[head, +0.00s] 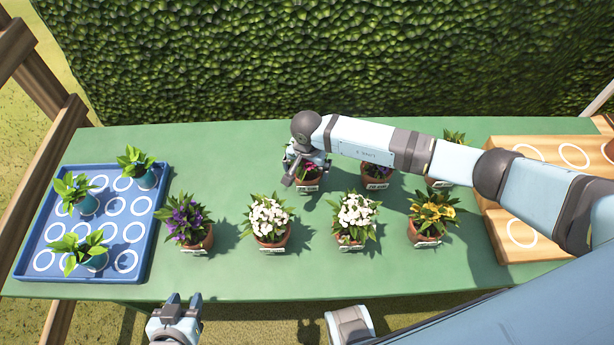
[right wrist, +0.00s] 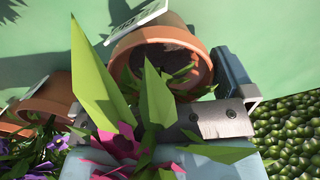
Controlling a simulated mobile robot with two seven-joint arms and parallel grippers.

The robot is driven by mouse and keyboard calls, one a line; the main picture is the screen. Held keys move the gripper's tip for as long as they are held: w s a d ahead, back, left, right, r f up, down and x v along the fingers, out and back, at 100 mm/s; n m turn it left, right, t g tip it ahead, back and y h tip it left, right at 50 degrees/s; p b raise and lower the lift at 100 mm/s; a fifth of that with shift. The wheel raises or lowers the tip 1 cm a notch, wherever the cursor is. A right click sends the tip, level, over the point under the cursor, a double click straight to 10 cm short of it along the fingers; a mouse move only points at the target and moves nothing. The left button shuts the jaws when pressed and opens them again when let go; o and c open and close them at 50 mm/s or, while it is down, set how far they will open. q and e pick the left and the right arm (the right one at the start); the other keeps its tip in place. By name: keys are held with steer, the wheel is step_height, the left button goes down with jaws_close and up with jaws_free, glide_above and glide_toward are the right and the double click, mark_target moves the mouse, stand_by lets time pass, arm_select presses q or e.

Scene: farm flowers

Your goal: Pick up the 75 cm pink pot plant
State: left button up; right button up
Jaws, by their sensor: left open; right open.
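The pink-flowered pot plant (head: 309,171) stands on the green table in the back row, partly covered by my right gripper. Its terracotta pot (right wrist: 160,55) shows in the right wrist view with a white label (right wrist: 137,20), seen at a slant and not clearly readable. Its pink petals (right wrist: 118,148) and green leaves lie close to the camera, over the gripper body. My right gripper (head: 298,180) is open at the pot; one finger (right wrist: 232,72) is beside the pot's rim, and the other is hidden. My left gripper (head: 181,307) is open and empty in front of the table's front edge.
Purple (head: 188,222), white (head: 269,218), another white (head: 354,216) and yellow (head: 432,214) pot plants form the front row. A plant (head: 378,174) stands right of the pink one. A blue tray (head: 60,273) is at left, a wooden rack (head: 520,250) at right. A hedge (head: 300,60) is behind.

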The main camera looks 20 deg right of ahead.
steer(key=shift+c, duration=0.2)
steer(key=c, duration=0.8)
steer(key=shift+c, duration=0.2)
steer(key=shift+r, duration=0.15)
